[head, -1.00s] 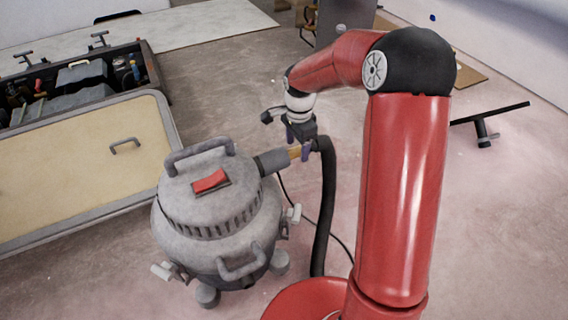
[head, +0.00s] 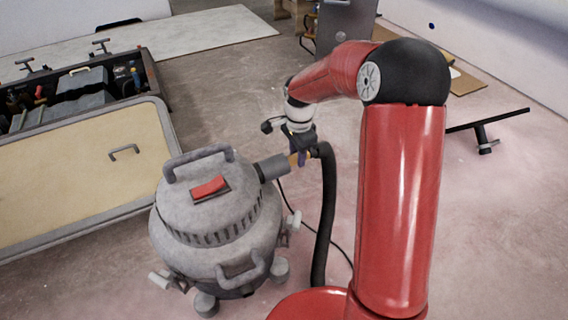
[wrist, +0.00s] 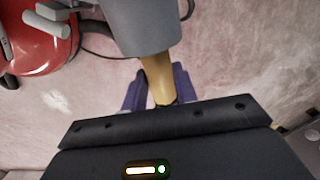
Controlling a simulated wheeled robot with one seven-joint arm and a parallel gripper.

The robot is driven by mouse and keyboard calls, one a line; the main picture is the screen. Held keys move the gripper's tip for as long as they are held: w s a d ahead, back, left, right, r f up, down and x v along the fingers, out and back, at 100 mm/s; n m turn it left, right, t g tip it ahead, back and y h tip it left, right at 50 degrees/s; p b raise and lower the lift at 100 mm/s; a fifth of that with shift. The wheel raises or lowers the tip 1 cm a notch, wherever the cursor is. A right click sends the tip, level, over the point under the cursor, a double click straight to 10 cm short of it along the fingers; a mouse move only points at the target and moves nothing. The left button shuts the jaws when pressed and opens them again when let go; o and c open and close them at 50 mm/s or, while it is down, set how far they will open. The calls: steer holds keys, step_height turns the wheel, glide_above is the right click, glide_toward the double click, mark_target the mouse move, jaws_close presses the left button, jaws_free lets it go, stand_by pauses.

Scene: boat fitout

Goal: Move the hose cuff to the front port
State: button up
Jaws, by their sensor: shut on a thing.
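The grey shop vacuum (head: 215,220) stands on the floor, with a red switch on its lid. A grey tubular port (head: 272,168) sticks out at its upper right; it also shows in the wrist view (wrist: 142,25). The tan hose cuff (wrist: 157,75) meets the end of this port; I cannot tell how deep it sits. The black hose (head: 326,215) bends down from the cuff to the floor. My gripper (head: 300,157) is shut on the cuff, its purple fingers on both sides of it in the wrist view (wrist: 159,92). A front port is not clearly visible.
A beige-topped panel (head: 70,185) with a handle lies left of the vacuum. An open tool box (head: 75,90) is behind it. A thin black cable runs on the floor near the hose. A black T-shaped tool (head: 485,135) lies at right, with bare floor around it.

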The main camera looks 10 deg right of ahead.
jaws_close()
steer(key=shift+d, duration=0.1)
steer(key=w+d+p, duration=0.1)
steer(key=w+d, duration=0.1)
steer(key=d, duration=0.4)
steer(key=shift+w+d, duration=0.2)
stand_by(1.1)
